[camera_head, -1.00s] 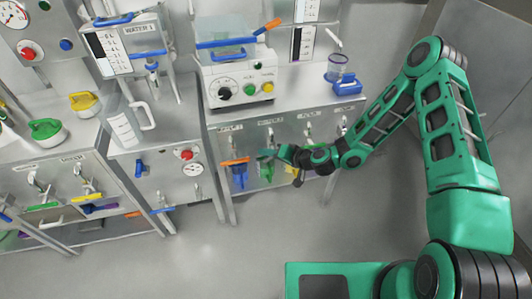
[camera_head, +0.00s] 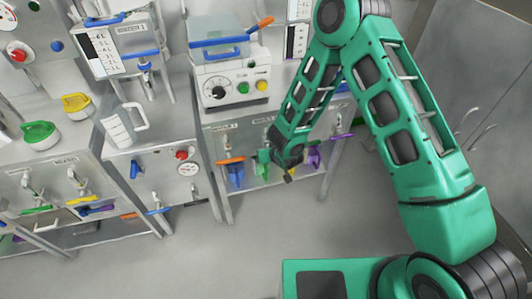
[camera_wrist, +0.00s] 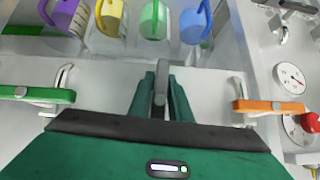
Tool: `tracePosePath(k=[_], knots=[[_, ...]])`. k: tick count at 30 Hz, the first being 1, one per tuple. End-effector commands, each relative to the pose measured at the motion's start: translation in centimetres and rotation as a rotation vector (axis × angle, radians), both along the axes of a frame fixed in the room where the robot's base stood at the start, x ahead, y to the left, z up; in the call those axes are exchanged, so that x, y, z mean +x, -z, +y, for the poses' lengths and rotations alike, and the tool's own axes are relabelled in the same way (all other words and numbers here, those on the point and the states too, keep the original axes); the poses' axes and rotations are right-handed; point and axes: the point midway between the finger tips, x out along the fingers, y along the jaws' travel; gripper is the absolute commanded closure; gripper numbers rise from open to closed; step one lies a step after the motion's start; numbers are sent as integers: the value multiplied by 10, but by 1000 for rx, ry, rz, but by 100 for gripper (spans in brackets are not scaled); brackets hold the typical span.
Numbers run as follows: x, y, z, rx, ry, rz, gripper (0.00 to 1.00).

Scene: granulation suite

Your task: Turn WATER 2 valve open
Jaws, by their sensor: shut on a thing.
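In the wrist view my gripper (camera_wrist: 162,92) has its two green fingers closed on a grey bar-like valve handle (camera_wrist: 160,84), which points away between the fingers. This valve sits between one with an orange handle (camera_wrist: 268,106) and one with a green handle (camera_wrist: 38,94), both lying crosswise. In the head view the orange handle (camera_head: 231,160) is at the left of the bench front. The held valve's label cannot be read.
Purple (camera_wrist: 66,14), yellow (camera_wrist: 110,16), green (camera_wrist: 153,18) and blue (camera_wrist: 194,24) vessels stand close by the valves. A gauge (camera_wrist: 291,78) and red button (camera_wrist: 310,122) are at the right. The floor (camera_head: 240,250) before the benches is clear.

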Motion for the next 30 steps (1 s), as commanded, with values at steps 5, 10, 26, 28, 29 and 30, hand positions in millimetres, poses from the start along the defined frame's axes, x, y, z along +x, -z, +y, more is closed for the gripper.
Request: tracePosePath(k=[5,10,26,28,29,30], knots=[[5,-2,-3,-57,3,-25,100],[6,-2,-5,-80,5,-32,100],[7,-4,-5,-83,6,-37,69],[7,-4,-6,-85,6,-38,69],[7,-4,-6,-85,7,-39,69],[8,-4,-6,-85,7,-39,69]])
